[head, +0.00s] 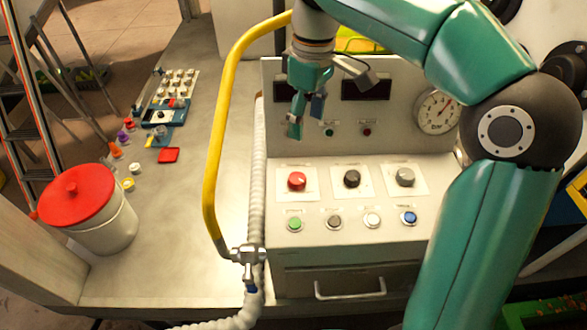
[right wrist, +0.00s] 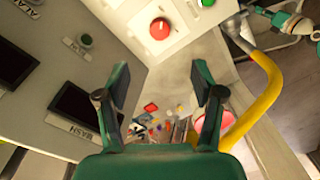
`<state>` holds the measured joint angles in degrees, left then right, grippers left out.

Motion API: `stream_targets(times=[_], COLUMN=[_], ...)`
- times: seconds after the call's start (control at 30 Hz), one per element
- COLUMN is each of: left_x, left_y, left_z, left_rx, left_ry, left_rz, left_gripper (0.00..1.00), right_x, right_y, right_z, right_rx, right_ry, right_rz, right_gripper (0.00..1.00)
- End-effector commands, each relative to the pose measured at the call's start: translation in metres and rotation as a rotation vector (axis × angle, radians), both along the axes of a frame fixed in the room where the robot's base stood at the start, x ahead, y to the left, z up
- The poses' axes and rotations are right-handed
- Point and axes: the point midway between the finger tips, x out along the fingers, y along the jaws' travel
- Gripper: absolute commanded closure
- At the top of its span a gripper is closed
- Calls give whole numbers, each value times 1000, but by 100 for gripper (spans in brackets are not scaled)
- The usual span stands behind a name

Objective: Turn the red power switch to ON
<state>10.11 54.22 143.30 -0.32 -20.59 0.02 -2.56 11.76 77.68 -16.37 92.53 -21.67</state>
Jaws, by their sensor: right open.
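The red power switch (head: 296,181) is a round red knob on a white plate, leftmost of three knobs on the sloped face of the grey control panel (head: 420,220). The knob also shows at the top of the right wrist view (right wrist: 159,28). I cannot read which position it points to. My right gripper (head: 306,116) is open and empty, in front of the panel's upright back part, above the knob in the head view and apart from it. In the right wrist view its two fingers (right wrist: 160,78) are spread wide.
A black knob (head: 351,178) and a grey knob (head: 404,177) sit right of the red one. Several push buttons, including a green one (head: 295,223), lie below. A yellow pipe (head: 215,150) rises left of the panel. A red-lidded bucket (head: 108,225) stands farther left.

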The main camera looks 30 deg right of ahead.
Motion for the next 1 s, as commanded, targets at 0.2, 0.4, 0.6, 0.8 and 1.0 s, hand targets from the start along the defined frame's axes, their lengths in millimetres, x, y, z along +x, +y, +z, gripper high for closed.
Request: stream_targets(times=[0.2, 0.4, 0.6, 0.8, 1.0], left_x=[1, 1, 1, 1, 1], left_y=[0, 0, 0, 0, 0], left_z=[-3, 0, 4, 7, 7], left_rx=[1, 1, 0, 1, 1], left_ry=[-3, -3, -2, -3, -3], left_rz=[1, 1, 1, 1, 1], left_gripper=[100, 100, 100, 100, 100], right_x=[5, 4, 4, 4, 4], right_y=[6, 10, 13, 15, 15], right_z=[-44, -87, -126, -149, -157], right_rx=[0, 1, 0, 0, 1], right_ry=[13, 12, 12, 9, 7], right_rz=[8, 11, 12, 12, 11], right_gripper=[33, 33, 33, 33, 33])
